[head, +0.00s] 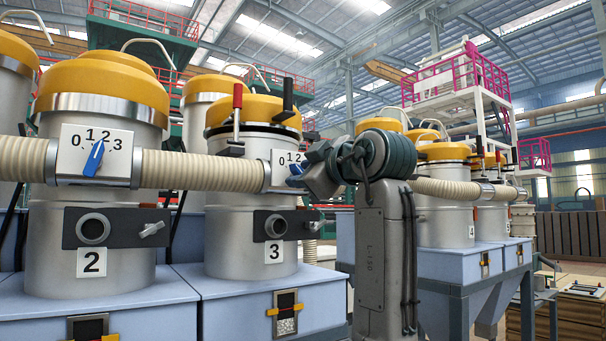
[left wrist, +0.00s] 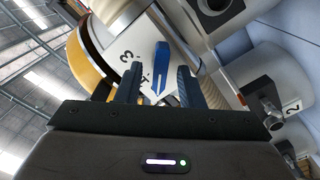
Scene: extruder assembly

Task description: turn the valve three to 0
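Valve three is the white dial plate (head: 281,158) on the silver barrel marked 3. My right gripper is not in view.
Valve two (head: 96,155) on the left has a similar blue pointer, near 1 and 2. A ribbed cream hose (head: 200,170) joins the two dials. Dark clamp blocks (head: 284,224) sit below the dial. More yellow-topped barrels (head: 445,205) stand at the right.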

